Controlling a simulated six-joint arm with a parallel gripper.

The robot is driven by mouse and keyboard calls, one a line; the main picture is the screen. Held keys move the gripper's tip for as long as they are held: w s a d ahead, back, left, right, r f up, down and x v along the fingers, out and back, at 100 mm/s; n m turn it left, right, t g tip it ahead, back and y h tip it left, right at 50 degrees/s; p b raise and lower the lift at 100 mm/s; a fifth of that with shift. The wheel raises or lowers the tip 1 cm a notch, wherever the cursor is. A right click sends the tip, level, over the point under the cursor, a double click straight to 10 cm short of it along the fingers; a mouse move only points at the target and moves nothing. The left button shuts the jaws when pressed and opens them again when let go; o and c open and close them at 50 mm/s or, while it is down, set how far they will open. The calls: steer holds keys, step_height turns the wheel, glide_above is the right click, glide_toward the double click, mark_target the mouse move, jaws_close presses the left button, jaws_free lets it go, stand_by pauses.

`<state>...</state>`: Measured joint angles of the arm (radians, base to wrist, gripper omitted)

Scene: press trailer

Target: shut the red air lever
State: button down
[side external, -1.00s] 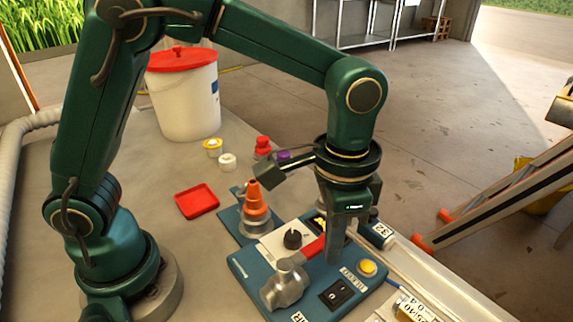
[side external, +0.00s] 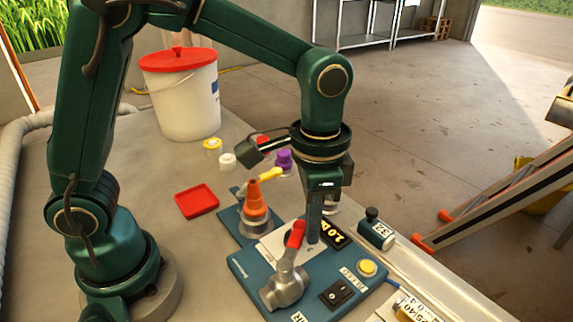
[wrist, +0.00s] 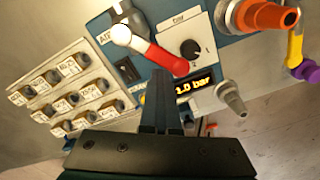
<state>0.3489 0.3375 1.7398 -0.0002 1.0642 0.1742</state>
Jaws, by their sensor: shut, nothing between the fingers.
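The red air lever (side external: 295,236) sits on a grey metal valve (side external: 285,284) at the front of the blue panel. In the side view its handle points away from the camera, slightly right. It also shows in the wrist view (wrist: 165,58), running from a pale valve end towards the knob. My gripper (side external: 313,238) is shut and empty, pointing down over the panel just right of the handle. In the wrist view my gripper's fingertips (wrist: 160,76) lie close beside the handle's red end; I cannot tell whether they touch.
The blue panel (side external: 243,268) also carries a black rocker switch (side external: 337,293), a yellow button (side external: 367,268) and a lit display (side external: 336,234). In the wrist view, a rack of labelled parts (wrist: 45,112) lies left of my fingers.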

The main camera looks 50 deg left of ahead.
steer(key=shift+a, duration=0.25)
steer(key=shift+s+a, duration=0.35)
steer(key=shift+a, duration=0.2)
steer(key=shift+s+a, duration=0.3)
steer(key=shift+a, duration=0.2)
steer(key=shift+s, duration=0.1)
steer(key=shift+s+a, duration=0.7)
steer(key=shift+s, duration=0.15)
